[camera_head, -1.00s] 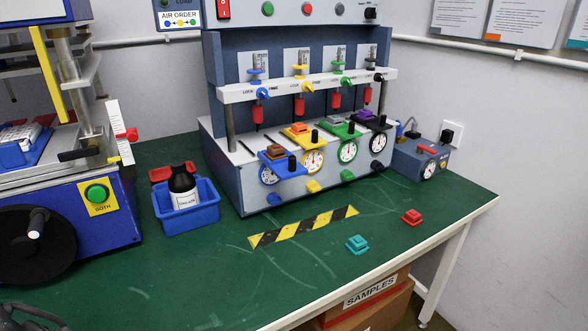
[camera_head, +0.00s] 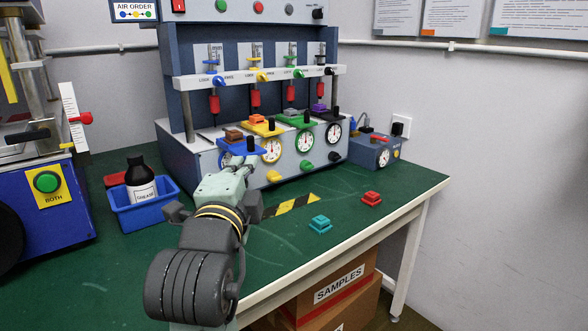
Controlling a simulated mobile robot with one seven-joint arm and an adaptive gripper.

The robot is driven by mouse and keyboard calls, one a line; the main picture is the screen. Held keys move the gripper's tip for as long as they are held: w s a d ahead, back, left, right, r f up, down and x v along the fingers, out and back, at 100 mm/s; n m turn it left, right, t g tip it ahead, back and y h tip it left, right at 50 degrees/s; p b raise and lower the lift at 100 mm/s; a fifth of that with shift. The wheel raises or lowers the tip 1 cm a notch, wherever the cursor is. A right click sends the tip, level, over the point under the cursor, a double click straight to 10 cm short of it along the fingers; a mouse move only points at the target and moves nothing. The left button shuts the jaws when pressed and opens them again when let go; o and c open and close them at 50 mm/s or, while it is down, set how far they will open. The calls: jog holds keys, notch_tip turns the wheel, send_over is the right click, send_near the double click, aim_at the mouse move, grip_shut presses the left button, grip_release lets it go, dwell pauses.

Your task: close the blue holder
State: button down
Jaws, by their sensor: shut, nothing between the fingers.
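The blue holder (camera_head: 231,147) sticks out from the front left of the grey keypad testing machine, with a brown keypad (camera_head: 233,135) on it and a black knob (camera_head: 250,145) at its right. My arm reaches in from the bottom over the green table. My gripper (camera_head: 234,163) is shut and empty, right in front of the blue holder. It covers the dial below the holder, and I cannot tell whether its tips touch the holder. Yellow (camera_head: 261,128), green (camera_head: 295,122) and purple holders (camera_head: 319,115) stand to the right.
A blue bin (camera_head: 140,212) with a dark grease bottle (camera_head: 142,185) stands left of my arm. A teal keypad (camera_head: 320,224) and a red keypad (camera_head: 371,199) lie on the table at right. A striped strip (camera_head: 290,205) lies partly behind my arm.

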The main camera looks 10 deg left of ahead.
jog(key=w+a+f+m+h+p, duration=0.1)
jog(key=w+a+f+p, duration=0.1)
jog(key=w+p, duration=0.7)
jog(key=shift+w+m+g+p, duration=0.3)
jog(key=shift+w+m, duration=0.1)
jog(key=shift+w, duration=1.6)
